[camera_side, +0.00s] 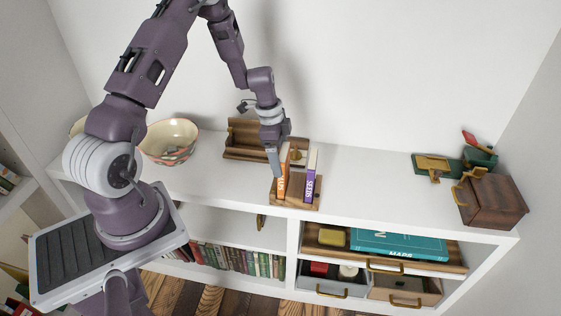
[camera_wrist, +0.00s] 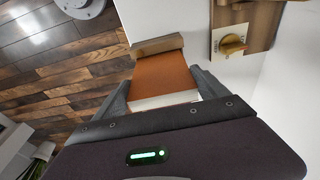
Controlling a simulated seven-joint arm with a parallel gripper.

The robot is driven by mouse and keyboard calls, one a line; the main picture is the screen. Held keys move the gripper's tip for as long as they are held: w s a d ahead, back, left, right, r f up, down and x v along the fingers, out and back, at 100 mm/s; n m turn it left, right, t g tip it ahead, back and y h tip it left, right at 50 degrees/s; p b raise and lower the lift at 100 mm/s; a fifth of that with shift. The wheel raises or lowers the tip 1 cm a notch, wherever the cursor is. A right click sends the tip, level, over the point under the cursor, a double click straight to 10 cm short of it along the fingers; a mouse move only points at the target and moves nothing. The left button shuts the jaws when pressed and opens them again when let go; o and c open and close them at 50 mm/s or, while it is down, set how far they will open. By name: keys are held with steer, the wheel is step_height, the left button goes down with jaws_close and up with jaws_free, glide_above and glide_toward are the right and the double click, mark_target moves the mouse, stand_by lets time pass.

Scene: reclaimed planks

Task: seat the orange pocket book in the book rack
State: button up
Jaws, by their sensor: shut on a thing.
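The orange pocket book (camera_side: 283,174) stands upright at the left part of the small wooden book rack (camera_side: 298,204). My gripper (camera_side: 276,162) is shut on it from above. In the wrist view the orange book (camera_wrist: 165,72) lies between both fingers (camera_wrist: 162,82), its pale page edge towards me. Its far end meets or overlaps a wooden edge of the rack (camera_wrist: 157,45). I cannot tell whether its lower end rests fully on the rack's base. A purple book (camera_side: 311,176) stands in the rack to the right, with a gap between the two.
A wooden organiser (camera_side: 240,152) stands behind the rack, close to my gripper. A patterned bowl (camera_side: 170,142) is at the left. A wooden box (camera_side: 492,200) and green-and-brass items (camera_side: 434,166) are at the right. The white top right of the rack is clear.

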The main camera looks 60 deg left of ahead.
steer(key=shift+f, duration=0.5)
steer(key=o, duration=1.9)
steer(key=shift+f, duration=0.1)
steer(key=shift+o, duration=0.2)
